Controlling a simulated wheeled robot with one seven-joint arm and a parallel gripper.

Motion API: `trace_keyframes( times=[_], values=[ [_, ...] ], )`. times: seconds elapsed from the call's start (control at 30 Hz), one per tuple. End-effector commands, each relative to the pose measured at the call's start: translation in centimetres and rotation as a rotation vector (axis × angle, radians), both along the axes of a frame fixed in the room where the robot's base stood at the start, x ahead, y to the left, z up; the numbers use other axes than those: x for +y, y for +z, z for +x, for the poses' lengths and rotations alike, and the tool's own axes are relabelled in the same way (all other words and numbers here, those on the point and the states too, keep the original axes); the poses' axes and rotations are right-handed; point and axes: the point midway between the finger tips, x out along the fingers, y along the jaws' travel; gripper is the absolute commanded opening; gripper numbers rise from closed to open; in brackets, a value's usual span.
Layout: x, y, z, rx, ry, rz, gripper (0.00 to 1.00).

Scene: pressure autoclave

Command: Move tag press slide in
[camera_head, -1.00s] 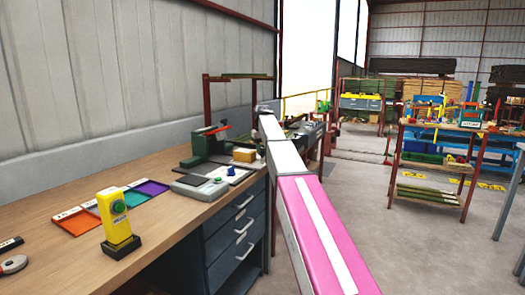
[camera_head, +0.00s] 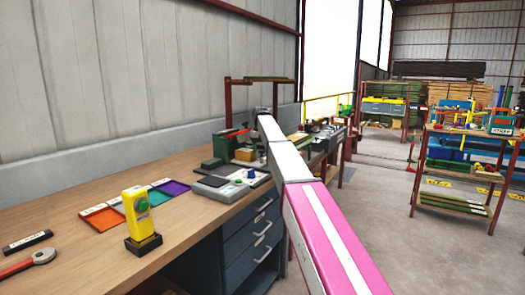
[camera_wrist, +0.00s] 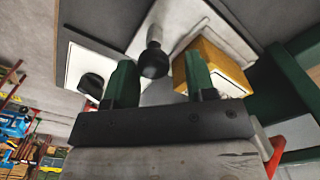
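The tag press, a green machine with a red handle (camera_head: 228,133), stands at the far end of the bench in the head view, partly behind my arm. A black round knob on a short stem (camera_wrist: 153,60) stands on a light plate in the wrist view; I cannot tell for certain that it belongs to the slide. My gripper (camera_wrist: 158,64) has two green fingers spread apart. The knob shows between and just beyond the fingertips, and I cannot tell whether either finger touches it.
A yellow block (camera_wrist: 213,68) is close beside the right finger; it also shows in the head view (camera_head: 245,155). A grey device (camera_head: 217,187) lies in front of the press. A yellow tester (camera_head: 140,220) and coloured trays (camera_head: 130,203) stand nearer on the bench.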

Motion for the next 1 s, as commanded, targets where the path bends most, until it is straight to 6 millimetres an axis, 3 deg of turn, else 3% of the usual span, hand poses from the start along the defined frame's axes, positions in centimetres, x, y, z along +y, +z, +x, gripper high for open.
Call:
trace_keyframes(
  times=[0.27,0.43,0.8,1.0],
  values=[
    [-0.2,0.0,-0.1,0.004,-0.001,-0.003,0.56],
    [-0.2,1.0,-0.1,0.003,-0.001,-0.004,0.56],
    [-0.1,7.6,0.0,0.002,-0.001,-0.002,0.56],
    [-0.1,10.0,0.0,0.002,0.000,-0.002,0.56]
  ],
)
